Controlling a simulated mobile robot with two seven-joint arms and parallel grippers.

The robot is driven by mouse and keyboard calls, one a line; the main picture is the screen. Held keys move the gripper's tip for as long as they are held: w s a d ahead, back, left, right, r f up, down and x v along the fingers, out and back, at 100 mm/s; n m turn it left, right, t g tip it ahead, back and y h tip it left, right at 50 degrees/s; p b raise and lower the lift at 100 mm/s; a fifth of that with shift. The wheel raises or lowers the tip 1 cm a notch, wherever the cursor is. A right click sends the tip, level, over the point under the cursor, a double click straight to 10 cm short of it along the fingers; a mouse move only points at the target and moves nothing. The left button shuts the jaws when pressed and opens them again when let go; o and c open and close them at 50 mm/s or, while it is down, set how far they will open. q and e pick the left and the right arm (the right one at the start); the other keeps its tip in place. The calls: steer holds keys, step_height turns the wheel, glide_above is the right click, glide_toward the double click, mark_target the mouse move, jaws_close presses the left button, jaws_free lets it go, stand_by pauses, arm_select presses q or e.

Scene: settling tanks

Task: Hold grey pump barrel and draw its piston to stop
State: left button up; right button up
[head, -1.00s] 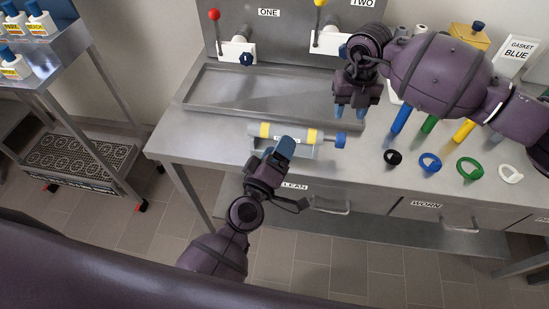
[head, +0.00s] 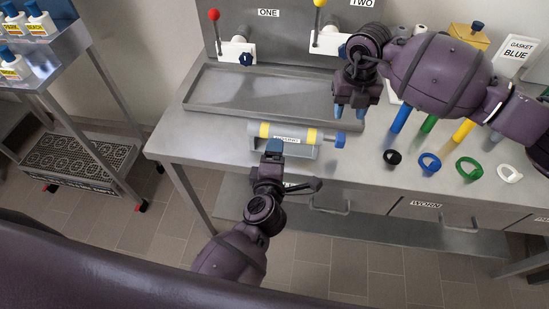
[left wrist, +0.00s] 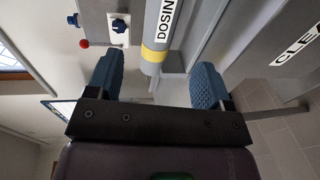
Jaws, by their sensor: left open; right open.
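The grey pump barrel (head: 273,130) with two yellow bands and a "DOSING" label lies level on a grey cradle at the bench's front edge. Its blue piston knob (head: 340,140) sticks out at the right end. My left gripper (head: 274,148) is open just in front of the barrel, toward its left half. In the left wrist view the barrel (left wrist: 163,33) shows beyond and between the two blue fingers (left wrist: 155,85), not gripped. My right gripper (head: 350,112) is open, pointing down above the bench, behind and right of the knob, apart from it.
A shallow steel tray (head: 255,92) lies behind the barrel. Rings, black (head: 392,157), blue (head: 429,163), green (head: 469,166) and white (head: 510,173), lie at right. Coloured cylinders stand behind them. A trolley with bottles (head: 42,22) is at left. Drawers are below the bench.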

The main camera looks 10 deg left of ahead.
mark_target(279, 131)
arm_select(q)
steer(key=w, duration=0.3)
steer(key=w+f, duration=0.1)
steer(key=w, duration=0.6)
steer(key=shift+a+f, duration=0.25)
steer(key=shift+a, duration=0.1)
